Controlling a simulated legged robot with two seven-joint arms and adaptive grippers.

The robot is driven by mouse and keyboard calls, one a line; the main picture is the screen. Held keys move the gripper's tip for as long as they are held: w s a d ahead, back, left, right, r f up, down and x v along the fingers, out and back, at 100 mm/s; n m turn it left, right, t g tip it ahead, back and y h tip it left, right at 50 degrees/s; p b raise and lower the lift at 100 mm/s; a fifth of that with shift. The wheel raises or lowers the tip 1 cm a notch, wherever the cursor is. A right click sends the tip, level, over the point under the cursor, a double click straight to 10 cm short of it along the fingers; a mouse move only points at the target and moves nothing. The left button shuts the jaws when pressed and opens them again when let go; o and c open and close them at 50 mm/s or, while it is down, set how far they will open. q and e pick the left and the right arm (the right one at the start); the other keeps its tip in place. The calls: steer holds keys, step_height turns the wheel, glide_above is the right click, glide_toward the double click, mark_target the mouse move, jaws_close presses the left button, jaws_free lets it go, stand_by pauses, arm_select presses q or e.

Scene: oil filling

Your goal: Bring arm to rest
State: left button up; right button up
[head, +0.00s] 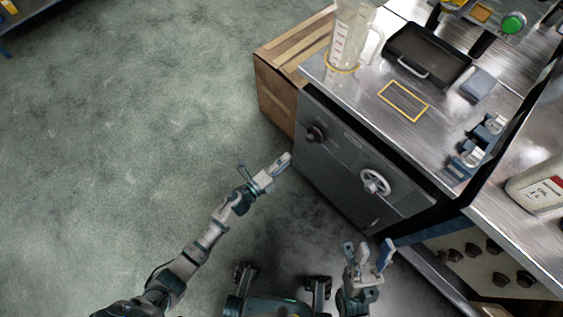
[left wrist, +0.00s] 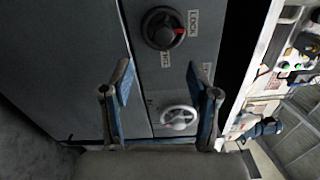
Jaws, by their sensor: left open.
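My left gripper (head: 268,172) is open and empty in front of the grey cabinet's left part, in the head view. In the left wrist view the two fingers of the gripper (left wrist: 158,78) stand wide apart, with only the cabinet front beyond them. My right gripper (head: 369,253) is open and empty at the lower right, below the handwheel. The grey cabinet (head: 335,165) carries a dark knob (head: 315,133) and a silver handwheel (head: 375,182). The knob (left wrist: 163,28) and handwheel (left wrist: 179,117) also show in the left wrist view.
On the metal top are a clear measuring jug (head: 352,32), a black tray (head: 428,54) and a yellow outlined rectangle (head: 403,101). A white oil container (head: 537,187) stands at the right edge. A wooden crate (head: 276,97) is left of the cabinet.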

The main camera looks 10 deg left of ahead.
arm_select(q)
steer(key=shift+s+a, duration=0.4)
steer(key=shift+s, duration=0.15)
